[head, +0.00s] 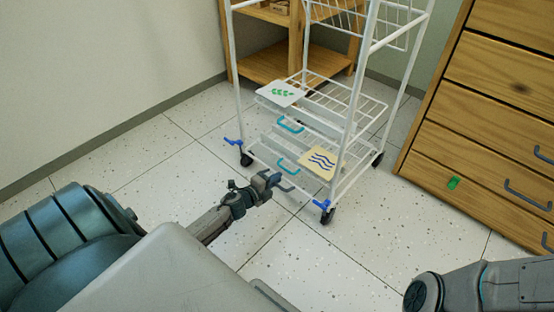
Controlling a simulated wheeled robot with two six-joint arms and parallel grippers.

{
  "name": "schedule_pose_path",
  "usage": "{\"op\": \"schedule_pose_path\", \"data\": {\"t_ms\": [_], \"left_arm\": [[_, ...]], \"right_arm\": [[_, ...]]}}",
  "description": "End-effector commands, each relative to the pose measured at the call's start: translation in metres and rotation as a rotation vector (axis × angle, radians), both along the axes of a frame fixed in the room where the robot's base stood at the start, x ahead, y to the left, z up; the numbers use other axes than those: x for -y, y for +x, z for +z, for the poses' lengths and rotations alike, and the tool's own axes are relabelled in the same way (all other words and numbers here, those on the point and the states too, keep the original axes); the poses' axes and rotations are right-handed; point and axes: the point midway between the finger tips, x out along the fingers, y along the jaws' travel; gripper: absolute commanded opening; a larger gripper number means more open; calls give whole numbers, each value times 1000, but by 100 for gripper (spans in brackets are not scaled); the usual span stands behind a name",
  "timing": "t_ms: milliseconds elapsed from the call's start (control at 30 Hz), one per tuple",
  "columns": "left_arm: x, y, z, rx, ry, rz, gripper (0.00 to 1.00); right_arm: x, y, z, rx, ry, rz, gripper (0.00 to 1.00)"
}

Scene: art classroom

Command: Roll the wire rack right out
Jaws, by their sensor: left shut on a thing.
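The white wire rack (354,98) stands upright on dark castors (327,216) in the middle of the head view. Blue levers (322,204) sit by its two front castors. My left gripper (273,181) is at the rack's low front edge, between the front castors, and is shut on the rack there. The exact grip is hard to see. My right gripper is out of view.
A wooden shelf unit (272,64) stands behind the rack. A wooden drawer cabinet (478,125) with dark handles and a green tag is close on the right. A wall (100,75) runs along the left. The speckled floor in front of the rack is clear.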

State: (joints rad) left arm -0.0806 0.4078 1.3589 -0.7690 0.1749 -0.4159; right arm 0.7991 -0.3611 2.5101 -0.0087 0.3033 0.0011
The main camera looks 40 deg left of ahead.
Motion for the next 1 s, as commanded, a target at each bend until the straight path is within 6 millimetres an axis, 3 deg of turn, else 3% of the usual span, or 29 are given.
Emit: {"op": "schedule_pose_path", "data": {"t_ms": [467, 500, 600, 1000], "left_arm": [[0, -3, -2, -3, 0, 1, 0], [0, -4, -2, -3, 0, 1, 13], [0, -3, -2, -3, 0, 1, 32], [-1, -8, -1, -2, 1, 1, 32]], "right_arm": [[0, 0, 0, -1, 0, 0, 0], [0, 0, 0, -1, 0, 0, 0], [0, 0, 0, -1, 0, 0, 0], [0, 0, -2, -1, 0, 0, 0]]}}
